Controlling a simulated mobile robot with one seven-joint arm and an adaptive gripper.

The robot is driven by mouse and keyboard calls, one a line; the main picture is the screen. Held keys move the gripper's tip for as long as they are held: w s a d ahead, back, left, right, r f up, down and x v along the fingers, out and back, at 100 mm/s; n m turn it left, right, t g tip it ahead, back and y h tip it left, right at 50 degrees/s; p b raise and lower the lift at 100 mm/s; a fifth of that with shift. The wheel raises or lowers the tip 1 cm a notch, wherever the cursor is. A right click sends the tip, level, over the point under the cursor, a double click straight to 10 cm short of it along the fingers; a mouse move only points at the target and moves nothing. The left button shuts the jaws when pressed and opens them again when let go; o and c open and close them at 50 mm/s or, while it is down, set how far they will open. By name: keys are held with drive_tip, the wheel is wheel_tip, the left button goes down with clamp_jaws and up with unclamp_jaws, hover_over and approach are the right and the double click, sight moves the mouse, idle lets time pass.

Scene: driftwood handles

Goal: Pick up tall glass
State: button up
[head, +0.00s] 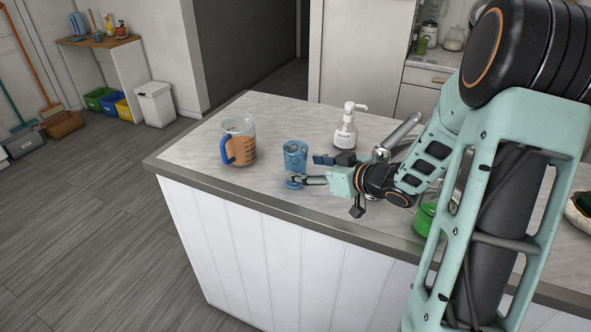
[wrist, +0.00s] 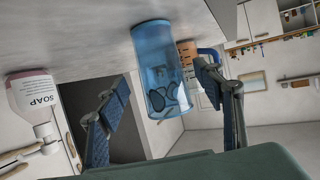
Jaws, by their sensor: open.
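The tall glass (head: 295,152) is a blue see-through tumbler standing upright on the counter. My gripper (head: 308,171) is open, low over the counter at the near right side of the glass. Its two blue-padded fingers (wrist: 162,80) are spread apart in the wrist view and hold nothing. Whether a fingertip overlaps the glass's sides in depth I cannot tell.
A white soap bottle (head: 345,136) stands behind right. A green item (head: 425,217) is partly hidden behind my arm. The counter's front left (head: 205,168) is clear.

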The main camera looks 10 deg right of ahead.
sight(302, 168)
drive_tip(key=x, duration=0.5)
drive_tip(key=shift+f, duration=0.3)
drive_tip(key=c, duration=1.4)
drive_tip(key=shift+c, duration=0.2)
drive_tip(key=shift+r, duration=0.1)
